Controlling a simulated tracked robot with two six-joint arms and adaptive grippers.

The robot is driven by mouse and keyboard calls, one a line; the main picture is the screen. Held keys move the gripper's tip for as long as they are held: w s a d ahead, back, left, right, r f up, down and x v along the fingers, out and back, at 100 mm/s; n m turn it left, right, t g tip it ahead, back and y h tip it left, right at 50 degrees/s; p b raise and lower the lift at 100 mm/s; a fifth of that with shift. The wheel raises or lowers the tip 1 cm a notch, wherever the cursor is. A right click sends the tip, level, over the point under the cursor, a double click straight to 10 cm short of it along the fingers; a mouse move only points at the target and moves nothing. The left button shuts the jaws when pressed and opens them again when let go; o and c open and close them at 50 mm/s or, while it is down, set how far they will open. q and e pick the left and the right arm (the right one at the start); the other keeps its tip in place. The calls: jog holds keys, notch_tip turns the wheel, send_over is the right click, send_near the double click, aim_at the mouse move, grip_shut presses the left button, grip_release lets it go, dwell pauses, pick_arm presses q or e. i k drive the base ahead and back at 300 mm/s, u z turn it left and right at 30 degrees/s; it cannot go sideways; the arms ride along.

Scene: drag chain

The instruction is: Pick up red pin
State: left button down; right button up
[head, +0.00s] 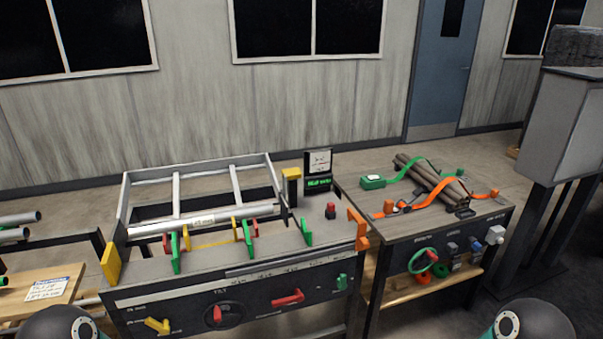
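Several red parts show in the head view, and I cannot tell which one is the red pin. A red handle-like piece (288,298) is on the front panel of the grey workbench (235,268). A red knob (216,314) sits on a dark round dial to its left. A red button-like piece (330,210) stands on the bench top. Small red pieces (255,228) show by the green and yellow uprights. Only dark rounded parts of my arms show at the bottom corners. Neither gripper is in view.
A silver tube (190,223) lies across the front of a metal frame on the bench. An orange upright (360,229) stands at the bench's right edge. A second table (450,223) on the right carries dark pipes (432,178) and straps. A wooden board with a label (45,290) is at left.

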aim_at(330, 206)
jog(key=i, duration=0.85)
jog(key=u, duration=0.05)
